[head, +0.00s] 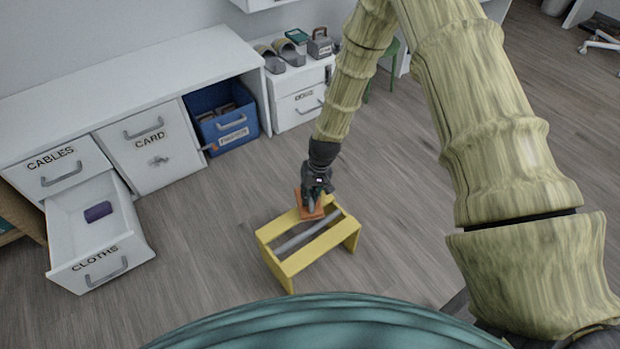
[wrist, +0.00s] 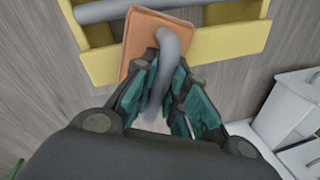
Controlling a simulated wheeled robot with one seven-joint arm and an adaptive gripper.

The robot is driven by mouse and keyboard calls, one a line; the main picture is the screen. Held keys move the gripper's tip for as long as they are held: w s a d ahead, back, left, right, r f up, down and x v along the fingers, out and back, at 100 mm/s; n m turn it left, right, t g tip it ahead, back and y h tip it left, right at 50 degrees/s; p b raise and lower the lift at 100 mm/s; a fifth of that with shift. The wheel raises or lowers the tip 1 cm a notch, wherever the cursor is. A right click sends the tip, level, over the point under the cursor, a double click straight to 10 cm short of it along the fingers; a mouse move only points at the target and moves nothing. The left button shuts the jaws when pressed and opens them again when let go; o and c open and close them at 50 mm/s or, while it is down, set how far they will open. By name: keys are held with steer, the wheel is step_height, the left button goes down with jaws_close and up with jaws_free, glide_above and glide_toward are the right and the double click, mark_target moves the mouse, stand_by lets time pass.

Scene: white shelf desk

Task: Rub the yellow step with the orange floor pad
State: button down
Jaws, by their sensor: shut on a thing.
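The yellow step (head: 283,270) stands on the wood floor in front of me in the head view, with an open top and a grey bar across it. It also shows at the top of the wrist view (wrist: 228,41). The orange floor pad (head: 303,199) is at the step's far edge, and its flat orange face shows in the wrist view (wrist: 134,46). My gripper (head: 313,198) is shut on the pad's grey handle (wrist: 172,50). The pad overlaps the step's far board; I cannot tell whether they touch.
A white desk unit (head: 130,75) runs along the left, with its CLOTHS drawer (head: 75,226) pulled out and a purple roll (head: 98,211) inside. A blue bin (head: 228,130) stands in an open bay. Slippers (head: 288,52) sit on a white cabinet. Floor around the step is clear.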

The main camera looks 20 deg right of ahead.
steer(key=r, duration=0.1)
steer(key=r+p, duration=0.2)
steer(key=shift+d+r, duration=0.3)
steer(key=shift+r, duration=0.1)
steer(key=shift+r+p, duration=1.6)
steer(key=shift+r, duration=0.2)
